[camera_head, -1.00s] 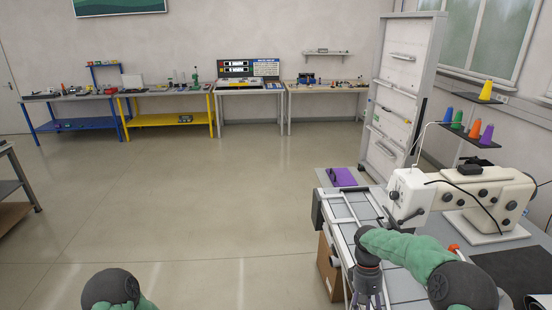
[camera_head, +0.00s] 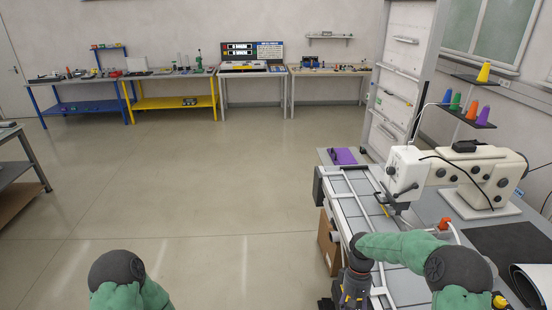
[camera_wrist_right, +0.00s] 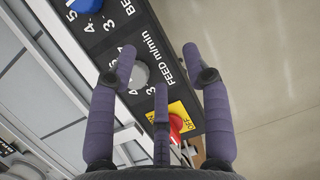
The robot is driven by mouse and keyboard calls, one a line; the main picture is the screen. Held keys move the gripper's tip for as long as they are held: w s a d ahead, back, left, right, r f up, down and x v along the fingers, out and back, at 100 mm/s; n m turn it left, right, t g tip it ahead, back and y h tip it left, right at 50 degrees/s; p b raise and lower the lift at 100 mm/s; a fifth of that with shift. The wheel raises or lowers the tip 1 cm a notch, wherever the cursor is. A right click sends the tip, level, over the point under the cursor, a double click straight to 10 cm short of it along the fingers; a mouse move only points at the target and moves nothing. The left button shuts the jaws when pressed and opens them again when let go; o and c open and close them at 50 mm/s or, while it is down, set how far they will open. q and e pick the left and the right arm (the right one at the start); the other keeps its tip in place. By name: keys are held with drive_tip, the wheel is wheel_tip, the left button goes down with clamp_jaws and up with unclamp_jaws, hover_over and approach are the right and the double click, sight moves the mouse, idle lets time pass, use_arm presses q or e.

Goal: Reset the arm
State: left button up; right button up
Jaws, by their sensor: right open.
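My right arm reaches in from the lower right in the head view. Its gripper (camera_head: 353,292) points down at the near left edge of the sewing bench. In the right wrist view the right gripper (camera_wrist_right: 158,55) has its dark fingers spread, with nothing between them. Beyond the fingers is a black control panel (camera_wrist_right: 187,90) with a grey knob (camera_wrist_right: 138,75) labelled FEED m/min, a blue knob (camera_wrist_right: 85,4) and a red knob (camera_wrist_right: 177,123) on a yellow OFF plate. I cannot tell whether any finger touches the panel. My left arm shows at bottom left; its gripper is out of frame.
A white sewing machine (camera_head: 450,180) stands on the bench to the right, with coloured thread cones (camera_head: 472,108) above it. A purple object (camera_head: 343,156) lies at the bench's far end. A tall white panel (camera_head: 403,75) stands behind. The floor (camera_head: 200,180) at left is clear.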

drive_tip(key=s+a+f+t+y, duration=0.1)
drive_tip(key=s+a+f, duration=0.1)
drive_tip(key=a+f, duration=0.15)
drive_tip(key=s+a+f+y, duration=0.1)
drive_tip(key=s+a+f, duration=0.2)
drive_tip(key=f, duration=0.2)
drive_tip(key=s+a+f+m+t, duration=0.1)
drive_tip(key=s+a+f, duration=0.2)
drive_tip(key=s, duration=0.2)
drive_tip(key=s+a+f+m+t+y, duration=0.1)
drive_tip(key=s+a+f+m, duration=0.1)
drive_tip(key=s, duration=0.4)
drive_tip(key=s+a+f+m+t, duration=0.1)
drive_tip(key=s+a+f, duration=0.2)
drive_tip(key=s, duration=0.2)
wheel_tip(320, 180, down, 13)
drive_tip(key=b, duration=1.3)
drive_tip(key=shift+w+d+r, duration=0.2)
drive_tip(key=shift+d, duration=0.05)
